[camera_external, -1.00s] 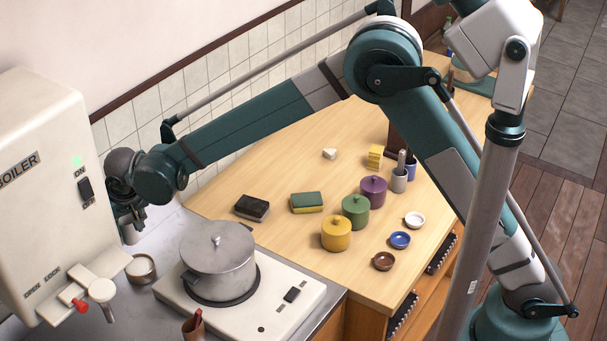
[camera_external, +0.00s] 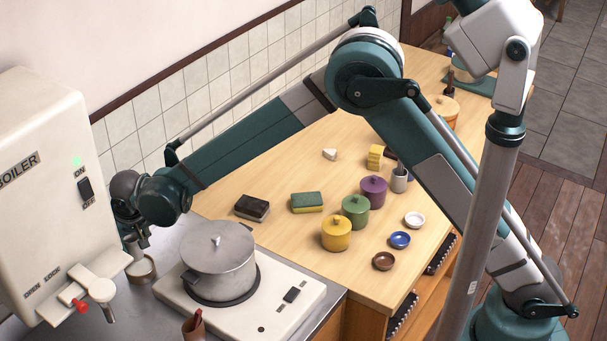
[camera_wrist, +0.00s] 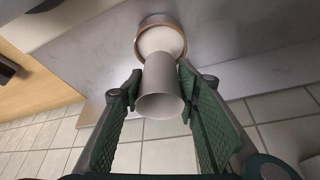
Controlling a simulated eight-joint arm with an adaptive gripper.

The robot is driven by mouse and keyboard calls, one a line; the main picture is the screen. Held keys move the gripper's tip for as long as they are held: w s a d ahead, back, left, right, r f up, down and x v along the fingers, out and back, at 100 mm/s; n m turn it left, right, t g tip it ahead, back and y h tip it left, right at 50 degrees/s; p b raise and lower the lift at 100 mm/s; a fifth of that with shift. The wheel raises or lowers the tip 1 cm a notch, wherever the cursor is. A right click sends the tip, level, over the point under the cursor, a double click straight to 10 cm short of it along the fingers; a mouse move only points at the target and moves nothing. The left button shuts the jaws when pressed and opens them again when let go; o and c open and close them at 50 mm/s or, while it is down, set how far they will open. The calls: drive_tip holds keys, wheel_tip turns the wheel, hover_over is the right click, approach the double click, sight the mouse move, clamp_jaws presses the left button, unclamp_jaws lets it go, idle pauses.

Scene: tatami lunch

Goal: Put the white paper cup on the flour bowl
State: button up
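My gripper (camera_wrist: 158,92) is shut on the white paper cup (camera_wrist: 160,95), with a green finger pad on each side of it. The cup looks grey in the shade. In the outside view the cup (camera_external: 134,246) hangs below my gripper (camera_external: 131,226), at the left by the boiler. The flour bowl (camera_wrist: 139,43) has a brown rim and pale contents. It stands on the grey counter, and the bowl (camera_external: 149,276) also shows in the outside view. The cup's far end overlaps the flour in the wrist view. I cannot tell whether they touch.
A metal pot (camera_external: 222,262) stands on the white stove (camera_external: 272,312) right of the bowl. The boiler (camera_external: 45,190) and its taps (camera_external: 88,287) are close on the left. Lidded jars, such as the yellow one (camera_external: 336,234), and sponges (camera_external: 307,202) stand on the wooden counter.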

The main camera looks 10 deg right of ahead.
sight(135, 254)
drive_tip(key=shift+f, duration=0.1)
drive_tip(key=shift+f, duration=1.8)
drive_tip(key=shift+f, duration=0.25)
drive_tip(key=o, duration=0.6)
drive_tip(key=shift+r, duration=0.1)
drive_tip(key=shift+r, duration=0.1)
drive_tip(key=shift+r, duration=0.15)
drive_tip(key=shift+v, duration=5.95)
drive_tip(key=shift+s, duration=0.1)
